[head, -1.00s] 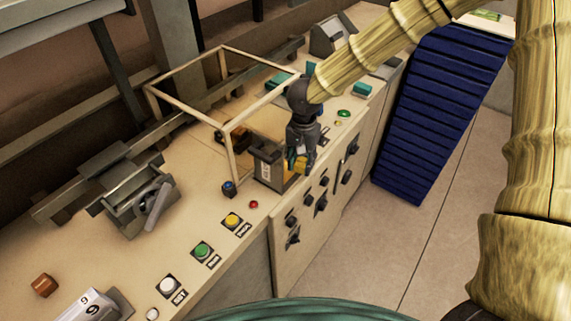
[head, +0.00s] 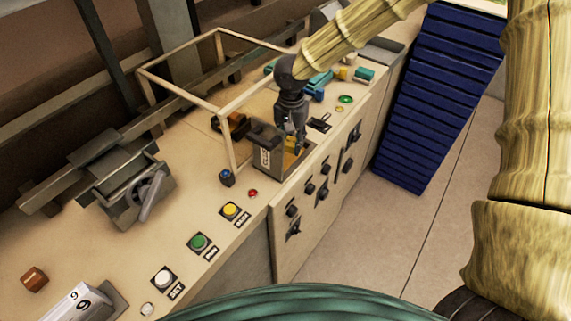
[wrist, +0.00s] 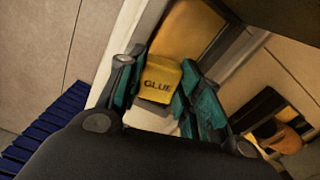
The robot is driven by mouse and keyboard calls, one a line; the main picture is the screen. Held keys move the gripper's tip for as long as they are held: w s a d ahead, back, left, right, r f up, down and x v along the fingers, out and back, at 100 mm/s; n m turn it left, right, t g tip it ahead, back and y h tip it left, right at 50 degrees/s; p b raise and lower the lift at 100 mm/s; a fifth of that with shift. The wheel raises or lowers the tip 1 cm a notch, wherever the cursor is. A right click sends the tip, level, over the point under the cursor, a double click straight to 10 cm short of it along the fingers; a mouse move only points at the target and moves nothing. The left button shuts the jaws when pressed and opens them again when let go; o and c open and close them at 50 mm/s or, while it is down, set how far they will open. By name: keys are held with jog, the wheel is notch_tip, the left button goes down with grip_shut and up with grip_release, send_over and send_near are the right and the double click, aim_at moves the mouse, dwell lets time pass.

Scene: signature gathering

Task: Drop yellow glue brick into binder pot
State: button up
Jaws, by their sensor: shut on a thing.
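The yellow brick marked GLUE (wrist: 160,76) sits between my fingertips in the wrist view. My gripper (wrist: 160,92) is shut on it, with a teal pad on each side. In the head view my gripper (head: 297,146) points down over the grey binder pot (head: 266,158), which has a label on its side. The fingertips are at the pot's opening. A yellow patch shows there, partly hidden by the fingers. I cannot tell how deep the brick is in the pot.
A thin wooden frame (head: 188,98) stands just left of the pot. White, green and yellow buttons (head: 231,210) line the counter's front edge. A brown cube (head: 34,278) lies far left. Teal and yellow blocks (head: 318,84) lie behind my gripper. A blue slatted panel (head: 436,100) stands right.

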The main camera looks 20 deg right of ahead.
jog(key=shift+f+b, duration=0.9)
jog(key=shift+f, duration=0.25)
jog(key=o, duration=1.1)
jog(key=shift+r, duration=0.1)
notch_tip(320, 180, up, 12)
jog(key=shift+f, duration=0.1)
